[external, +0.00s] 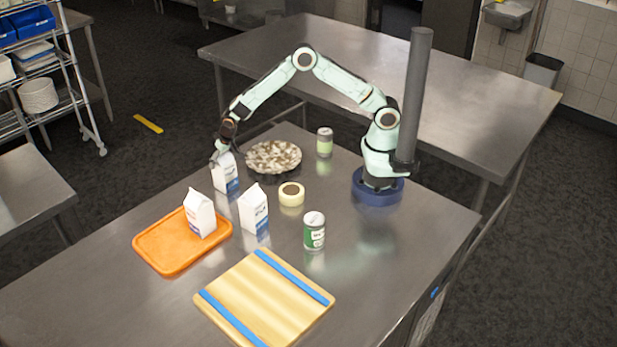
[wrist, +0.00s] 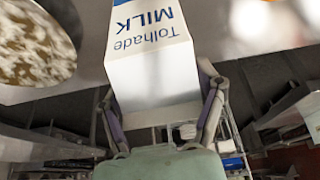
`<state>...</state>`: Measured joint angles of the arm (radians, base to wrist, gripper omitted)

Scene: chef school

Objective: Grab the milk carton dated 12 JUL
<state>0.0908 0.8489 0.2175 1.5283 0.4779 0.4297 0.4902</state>
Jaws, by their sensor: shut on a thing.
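Three white and blue milk cartons show in the external view. My gripper (external: 222,154) is shut on the top of the farthest milk carton (external: 226,176), which is upright at the table's far left side. I cannot tell whether its base touches the table. In the wrist view this carton (wrist: 150,75) sits between my fingers (wrist: 160,108), with "Tolhade MILK" on its face. Another carton (external: 200,214) stands on the orange tray (external: 154,252). A third carton (external: 253,208) stands on bare metal to its right. No date can be read on any carton.
A mottled round dish (external: 274,156) is just right of the held carton. A wooden board (external: 265,300) with blue strips lies in front. The table's near left is clear.

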